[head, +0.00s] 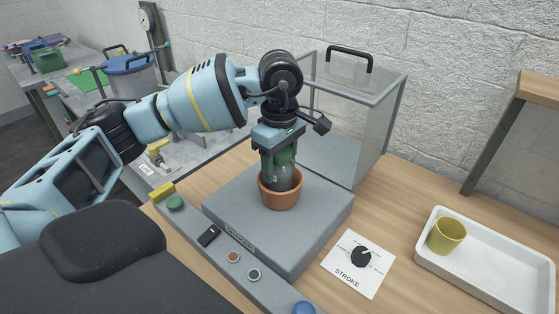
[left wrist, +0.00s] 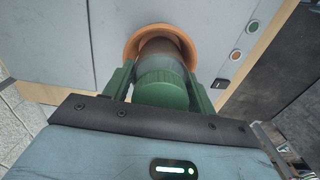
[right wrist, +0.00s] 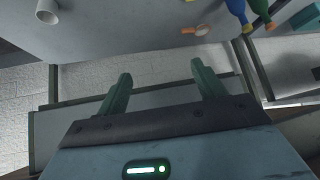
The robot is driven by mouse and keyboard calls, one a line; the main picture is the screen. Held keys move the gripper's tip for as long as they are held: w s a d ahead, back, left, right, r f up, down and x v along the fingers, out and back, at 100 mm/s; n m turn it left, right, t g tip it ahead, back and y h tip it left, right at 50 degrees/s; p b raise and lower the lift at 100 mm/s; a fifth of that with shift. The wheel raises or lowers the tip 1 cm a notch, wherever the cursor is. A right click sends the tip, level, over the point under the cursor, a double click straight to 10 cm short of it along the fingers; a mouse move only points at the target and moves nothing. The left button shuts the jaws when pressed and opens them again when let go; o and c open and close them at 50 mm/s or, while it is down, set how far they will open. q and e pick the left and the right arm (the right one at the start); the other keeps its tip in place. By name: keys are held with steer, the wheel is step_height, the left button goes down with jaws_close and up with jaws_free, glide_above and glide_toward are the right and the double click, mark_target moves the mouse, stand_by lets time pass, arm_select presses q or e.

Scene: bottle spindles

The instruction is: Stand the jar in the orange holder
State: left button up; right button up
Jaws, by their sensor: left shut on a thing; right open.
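The jar (head: 285,180) has a greyish body and a green lid, which shows in the left wrist view (left wrist: 161,92). It stands about upright, its lower end inside the rim of the orange holder (head: 281,200), a round cup on a grey block. Its bottom is hidden, so I cannot tell whether it rests on the holder's floor. My left gripper (head: 279,155) is shut on the jar from above, one green finger on each side. The holder's rim also shows in the left wrist view (left wrist: 132,44). My right gripper (right wrist: 160,72) is open and empty, away from the jar.
The grey block (head: 235,208) has a strip of buttons in front. A glass case (head: 370,125) stands close behind. To the right are a STROKE dial card (head: 358,264) and a white tray (head: 480,272) with a yellow cup (head: 447,235). Bare wood lies between card and tray.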

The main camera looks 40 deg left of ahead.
arm_select(q)
steer(key=shift+f, duration=0.1)
steer(key=o, duration=1.2)
steer(key=shift+o, duration=0.2)
step_height(320, 180, up, 12)
steer(key=shift+r, duration=0.2)
